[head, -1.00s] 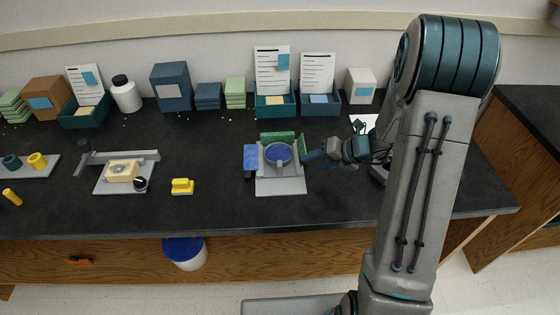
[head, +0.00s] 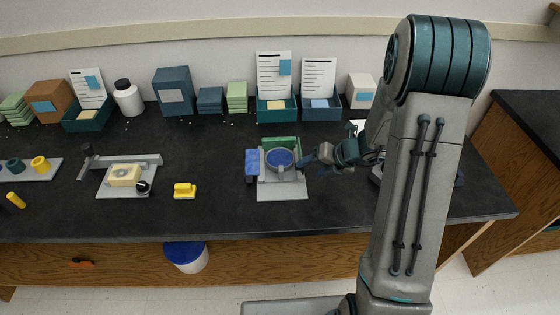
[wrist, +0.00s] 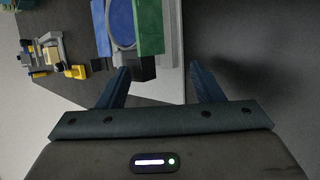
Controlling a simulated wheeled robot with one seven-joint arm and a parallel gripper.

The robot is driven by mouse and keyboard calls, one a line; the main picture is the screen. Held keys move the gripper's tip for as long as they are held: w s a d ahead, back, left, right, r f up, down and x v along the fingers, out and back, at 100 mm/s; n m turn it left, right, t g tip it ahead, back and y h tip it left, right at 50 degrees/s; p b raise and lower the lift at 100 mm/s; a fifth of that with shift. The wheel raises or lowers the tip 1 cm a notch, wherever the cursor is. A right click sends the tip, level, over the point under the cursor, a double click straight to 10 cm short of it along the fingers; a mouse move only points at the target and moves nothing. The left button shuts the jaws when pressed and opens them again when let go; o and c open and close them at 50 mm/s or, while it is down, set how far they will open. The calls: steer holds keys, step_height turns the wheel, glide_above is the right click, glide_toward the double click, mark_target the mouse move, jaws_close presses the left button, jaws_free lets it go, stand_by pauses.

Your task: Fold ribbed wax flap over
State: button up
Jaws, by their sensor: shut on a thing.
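A small grey fixture (head: 283,190) holds a round blue disc (head: 280,159), with a blue piece (head: 252,162) at its left and a green strip (head: 280,142) along its back. Which piece is the ribbed wax flap I cannot tell, as ribs are too small to see. My gripper (head: 305,164) is at the fixture's right side. In the wrist view my fingers (wrist: 160,68) stand either side of a dark block (wrist: 142,69) at the near end of the green strip (wrist: 149,25). My jaws are shut on this block; the contact itself is not clear.
A yellow block (head: 185,191) and a grey plate (head: 125,192) with a cream block lie left of the fixture. Teal and blue bins (head: 277,112) with upright sheets stand behind it. The black bench (head: 225,215) is clear around the fixture's front.

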steer(key=shift+d+f+h, duration=0.15)
steer(key=shift+d+h, duration=0.1)
steer(key=shift+h, duration=0.05)
